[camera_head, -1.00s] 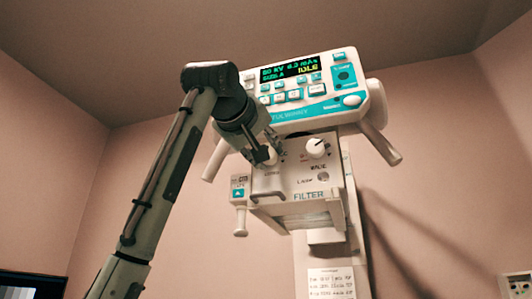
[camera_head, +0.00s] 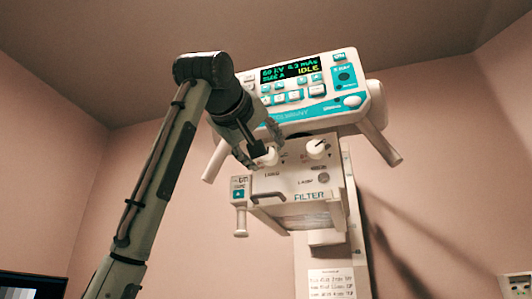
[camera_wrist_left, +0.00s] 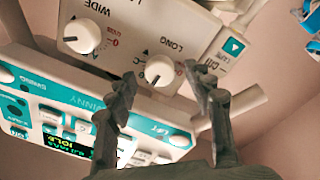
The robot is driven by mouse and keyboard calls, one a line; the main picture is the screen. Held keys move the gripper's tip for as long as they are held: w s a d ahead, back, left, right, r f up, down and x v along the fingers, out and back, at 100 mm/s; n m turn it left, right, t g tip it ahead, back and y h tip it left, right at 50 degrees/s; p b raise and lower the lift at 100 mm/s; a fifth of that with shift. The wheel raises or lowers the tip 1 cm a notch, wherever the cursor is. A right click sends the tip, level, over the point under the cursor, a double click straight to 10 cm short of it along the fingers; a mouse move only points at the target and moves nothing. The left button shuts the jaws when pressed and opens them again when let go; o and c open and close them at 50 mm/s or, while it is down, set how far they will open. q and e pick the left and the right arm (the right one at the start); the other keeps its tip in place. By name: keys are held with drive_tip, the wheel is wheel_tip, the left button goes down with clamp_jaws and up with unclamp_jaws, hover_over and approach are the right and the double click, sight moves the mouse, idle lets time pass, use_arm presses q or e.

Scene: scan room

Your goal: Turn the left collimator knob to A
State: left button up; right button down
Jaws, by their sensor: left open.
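The left collimator knob (camera_head: 268,157) is a white round dial on the white collimator's front face, above the word LONG. In the head view it is partly hidden by my left gripper (camera_head: 260,152), whose fingers are at its upper left. In the left wrist view, which is upside down, the same knob (camera_wrist_left: 159,71) shows just beyond and between the open, empty fingertips (camera_wrist_left: 161,86). I cannot tell whether a finger touches it. Its pointer and scale are too small to read surely. My right gripper is not in view.
A second white knob (camera_head: 317,149) sits to the right, marked WIDE in the wrist view. The control panel (camera_head: 308,88) overhangs above, its display reading IDLE. Another handle (camera_head: 384,143) sticks out at right.

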use_arm(q)
drive_tip(key=v, duration=1)
drive_tip(key=shift+s, duration=0.1)
